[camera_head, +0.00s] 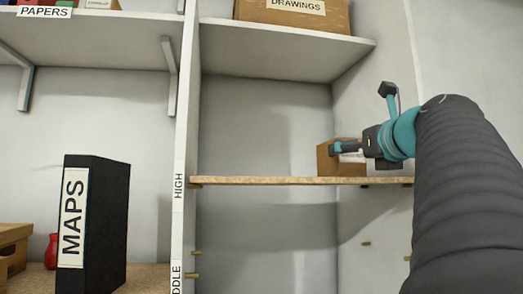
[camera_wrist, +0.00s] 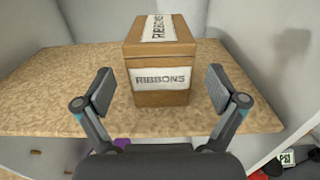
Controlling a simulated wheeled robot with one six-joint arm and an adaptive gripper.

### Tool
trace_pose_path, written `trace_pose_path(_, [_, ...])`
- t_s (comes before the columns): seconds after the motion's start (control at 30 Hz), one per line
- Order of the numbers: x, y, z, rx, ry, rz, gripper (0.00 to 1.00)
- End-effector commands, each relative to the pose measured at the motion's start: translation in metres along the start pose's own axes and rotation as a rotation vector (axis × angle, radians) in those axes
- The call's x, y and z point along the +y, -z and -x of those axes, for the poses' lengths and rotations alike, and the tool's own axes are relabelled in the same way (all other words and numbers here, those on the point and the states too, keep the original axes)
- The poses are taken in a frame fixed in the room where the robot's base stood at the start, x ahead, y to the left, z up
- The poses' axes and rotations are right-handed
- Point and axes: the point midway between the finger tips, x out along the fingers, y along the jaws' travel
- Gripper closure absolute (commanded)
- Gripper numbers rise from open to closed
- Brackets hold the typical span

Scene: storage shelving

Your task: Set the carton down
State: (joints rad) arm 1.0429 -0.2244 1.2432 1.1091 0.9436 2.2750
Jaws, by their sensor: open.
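The carton (camera_wrist: 172,52) is a brown box with white labels reading RIBBONS on its top and front. In the wrist view it stands upright on the wooden shelf board (camera_wrist: 60,105). In the head view the carton (camera_head: 325,158) is at the right end of the shelf board (camera_head: 270,181) beside the HIGH label, partly hidden by my gripper. My gripper (camera_wrist: 160,90) is open, with one finger on each side in front of the carton. There are visible gaps between the fingers and the box.
A white shelf above bears a DRAWINGS box (camera_head: 295,12). A black MAPS binder (camera_head: 95,225) stands at the lower left. A white upright (camera_head: 186,130) divides the bays. The HIGH board is bare left of the carton.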

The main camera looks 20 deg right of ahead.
Motion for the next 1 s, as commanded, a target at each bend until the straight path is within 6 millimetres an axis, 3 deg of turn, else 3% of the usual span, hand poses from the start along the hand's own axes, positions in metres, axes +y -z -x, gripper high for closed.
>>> trace_pose_path(0.2, [-0.001, 0.000, 0.035, -0.001, 0.005, 0.001, 0.05])
trace_pose_path(0.5, [-0.001, 0.000, 0.071, 0.000, 0.004, 0.000, 0.05])
trace_pose_path(0.73, [-0.001, 0.000, 0.087, 0.000, 0.002, -0.001, 0.05])
trace_pose_path(1.0, [0.000, 0.000, 0.090, 0.000, 0.000, -0.001, 0.05])
